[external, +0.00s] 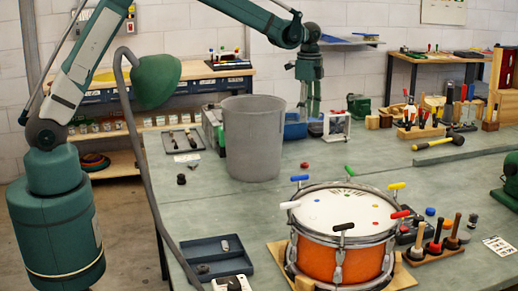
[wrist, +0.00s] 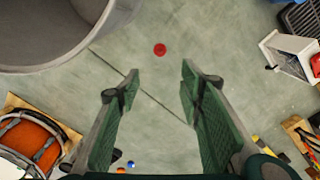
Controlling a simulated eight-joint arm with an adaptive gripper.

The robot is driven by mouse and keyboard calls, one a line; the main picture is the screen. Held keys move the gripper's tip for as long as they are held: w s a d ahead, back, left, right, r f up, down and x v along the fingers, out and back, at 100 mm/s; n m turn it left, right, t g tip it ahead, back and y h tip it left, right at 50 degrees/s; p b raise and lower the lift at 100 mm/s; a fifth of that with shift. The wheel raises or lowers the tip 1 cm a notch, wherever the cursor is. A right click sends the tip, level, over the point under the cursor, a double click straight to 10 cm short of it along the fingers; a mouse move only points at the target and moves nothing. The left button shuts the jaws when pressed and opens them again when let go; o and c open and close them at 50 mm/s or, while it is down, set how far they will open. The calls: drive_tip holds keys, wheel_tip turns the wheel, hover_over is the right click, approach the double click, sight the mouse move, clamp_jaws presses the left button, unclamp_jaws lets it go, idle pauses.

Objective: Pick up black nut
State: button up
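A small black piece (external: 181,179), which may be the black nut, lies on the bench left of the grey bin; it is too small to be sure. I make out neither in the wrist view. My gripper (external: 310,112) hangs pointing down above the back of the bench, right of the bin. In the wrist view my gripper (wrist: 148,90) has its two green fingers wide apart, with nothing between them. A red cap (wrist: 160,50) lies on the bench beyond the fingertips; it also shows in the external view (external: 304,165).
The grey bin (external: 253,140) stands tall between the gripper and the black pieces. An orange drum (external: 340,245) with coloured keys stands at the front. A white-framed block (external: 336,127) is near the gripper. A dark tray (external: 215,258) sits front left. The bench around the red cap is clear.

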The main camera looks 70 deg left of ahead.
wheel_tip(320, 180, up, 11)
drive_tip(key=s+a+r+m+b, duration=0.1)
drive_tip(key=s+r, duration=0.1)
drive_tip(key=s, duration=1)
drive_tip(key=s+a+r+b, duration=0.1)
drive_tip(key=s+r, duration=0.2)
drive_tip(key=s, duration=0.9)
drive_tip(key=m+b, duration=0.1)
hover_over(181, 179)
drive_tip(key=a, duration=0.2)
drive_tip(key=shift+f, duration=3.45)
wheel_tip(181, 179, down, 20)
drive_tip(key=shift+d+f, duration=0.2)
drive_tip(key=shift+d, duration=0.05)
drive_tip(key=shift+w, duration=0.1)
drive_tip(key=shift+f, duration=0.15)
drive_tip(key=shift+f+b, duration=0.4)
drive_tip(key=shift+f, duration=0.75)
